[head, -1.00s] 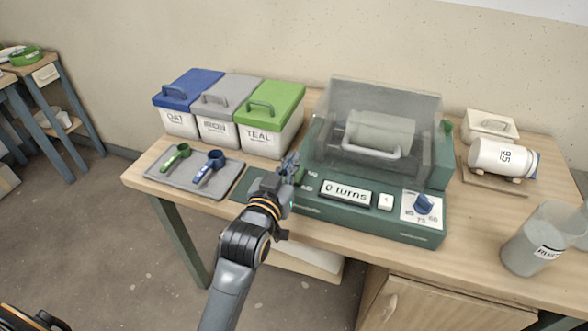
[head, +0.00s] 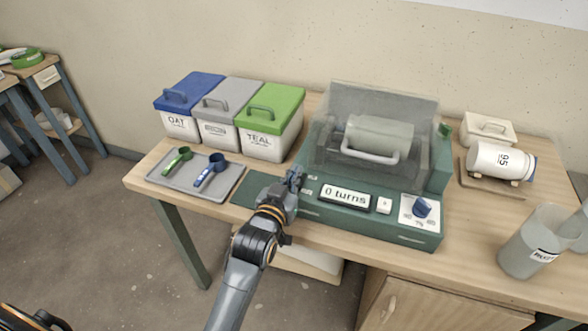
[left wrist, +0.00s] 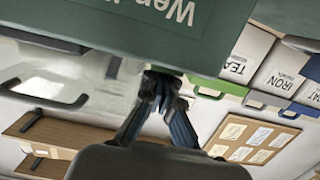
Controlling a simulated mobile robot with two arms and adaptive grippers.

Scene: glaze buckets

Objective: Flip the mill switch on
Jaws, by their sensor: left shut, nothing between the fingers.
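The green mill (head: 380,225) stands on the table, with a clear cover over a pale jar. Its display (head: 345,196) reads "0 turns". A small white button (head: 384,205) and a blue knob (head: 422,208) are to the right on its front panel. My left gripper (head: 294,181) is shut and empty at the left end of that panel. I cannot make out the switch; the gripper covers part of that area. In the left wrist view the shut fingertips (left wrist: 165,85) are close to the mill's green body (left wrist: 160,30); contact is unclear. My right gripper is out of view.
The blue (head: 190,90), grey (head: 228,98) and green (head: 270,102) lidded buckets stand left of the mill. A tray (head: 220,188) with two scoops lies before them. A white jar (head: 498,160) and a pitcher (head: 530,243) are at the right.

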